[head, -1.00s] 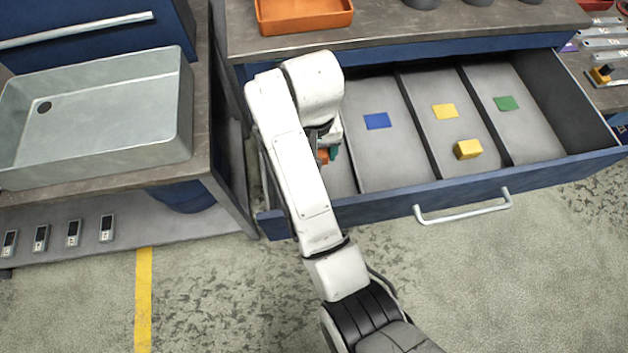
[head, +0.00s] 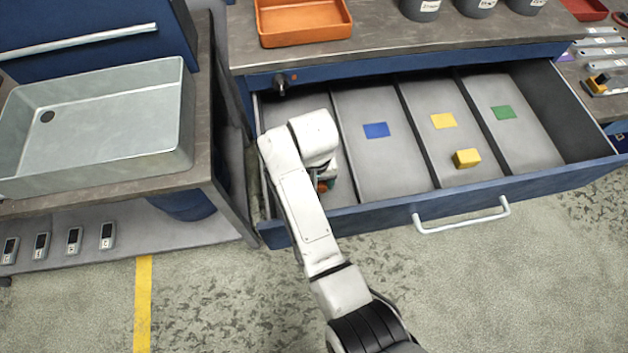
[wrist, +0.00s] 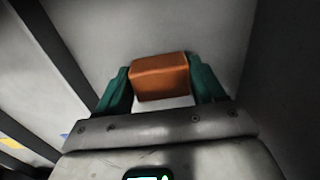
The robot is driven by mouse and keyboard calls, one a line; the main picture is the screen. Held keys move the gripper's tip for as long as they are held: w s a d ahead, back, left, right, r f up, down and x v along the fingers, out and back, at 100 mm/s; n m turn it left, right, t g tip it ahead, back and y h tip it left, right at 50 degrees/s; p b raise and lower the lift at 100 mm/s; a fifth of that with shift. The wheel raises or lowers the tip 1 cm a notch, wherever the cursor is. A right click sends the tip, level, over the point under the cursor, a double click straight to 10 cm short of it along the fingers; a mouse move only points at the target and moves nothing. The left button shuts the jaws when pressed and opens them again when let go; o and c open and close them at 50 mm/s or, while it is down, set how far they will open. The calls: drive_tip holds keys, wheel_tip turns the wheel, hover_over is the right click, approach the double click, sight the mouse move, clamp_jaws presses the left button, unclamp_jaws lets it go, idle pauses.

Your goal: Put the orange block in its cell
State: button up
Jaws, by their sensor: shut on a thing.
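The orange block (wrist: 158,76) is between the two green fingers of my gripper (wrist: 160,88) in the wrist view, with a finger against each side. In the head view my gripper (head: 326,184) is low in the leftmost cell of the open drawer, and my arm hides most of it and the block. That cell (head: 300,105) has a bare grey floor where it shows; whether a colour mark lies under my arm cannot be seen. I cannot tell whether the block touches the floor.
Other cells hold a blue mark (head: 376,130), a yellow mark (head: 443,121) with a yellow block (head: 466,158) nearer the front, and a green mark (head: 503,112). Thin dividers separate them. The drawer front with its handle (head: 460,215) and an orange tray (head: 303,20) border the space.

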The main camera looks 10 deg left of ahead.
drive_tip(key=shift+f, duration=0.15)
drive_tip(key=o, duration=1.1)
drive_tip(key=shift+o, duration=0.2)
wheel_tip(320, 180, up, 12)
drive_tip(key=shift+r, duration=0.25)
